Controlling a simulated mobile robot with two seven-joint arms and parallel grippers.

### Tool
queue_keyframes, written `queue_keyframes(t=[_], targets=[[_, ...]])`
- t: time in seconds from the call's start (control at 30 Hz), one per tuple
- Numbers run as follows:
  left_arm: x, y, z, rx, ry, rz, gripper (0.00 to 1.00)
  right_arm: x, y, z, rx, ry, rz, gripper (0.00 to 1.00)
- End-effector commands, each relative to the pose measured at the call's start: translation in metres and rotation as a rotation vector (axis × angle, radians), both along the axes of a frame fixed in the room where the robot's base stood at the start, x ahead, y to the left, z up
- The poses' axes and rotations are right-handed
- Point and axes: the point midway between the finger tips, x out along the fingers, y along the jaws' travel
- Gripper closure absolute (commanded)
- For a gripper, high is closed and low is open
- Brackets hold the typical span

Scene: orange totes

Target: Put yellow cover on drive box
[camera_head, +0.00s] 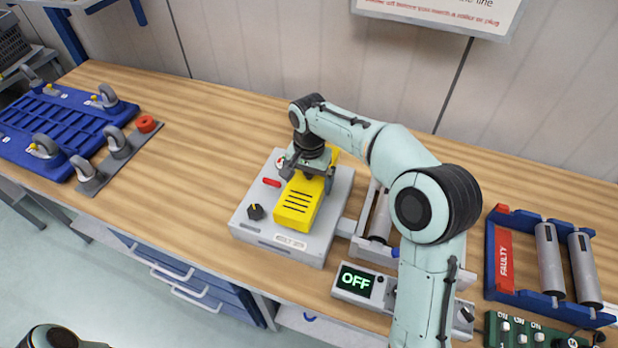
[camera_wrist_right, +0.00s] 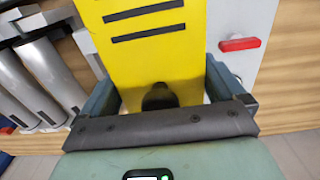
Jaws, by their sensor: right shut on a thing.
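The yellow cover (camera_head: 297,203) with dark slots is at the middle of the grey drive box (camera_head: 302,250) on the wooden bench. My right gripper (camera_head: 308,172) is shut on the yellow cover from above, at its far end. In the right wrist view the cover (camera_wrist_right: 150,60) sits between the two fingers of the right gripper (camera_wrist_right: 160,90). I cannot tell whether the cover is fully seated on the box. Only a piece of my left arm shows at the bottom left; its gripper is out of view.
The drive box has a black knob (camera_head: 256,212) and a red switch (camera_head: 271,182). A display reading OFF (camera_head: 356,280) stands at the front. A blue rack marked FAULTY (camera_head: 490,262) holds rollers at right. Casters and a blue tray (camera_head: 62,118) lie at left. The bench between is clear.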

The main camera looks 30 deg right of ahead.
Motion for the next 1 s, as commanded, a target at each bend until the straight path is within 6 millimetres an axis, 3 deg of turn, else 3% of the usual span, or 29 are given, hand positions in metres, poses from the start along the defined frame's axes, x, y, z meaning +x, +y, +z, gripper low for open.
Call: queue_keyframes(t=[1.0], targets=[[-0.013, 0.0, -0.016, 0.0, 0.015, 0.0, 0.29, 0.0, 0.0, -0.03, 0.0, 0.0, 0.0, 0.46]])
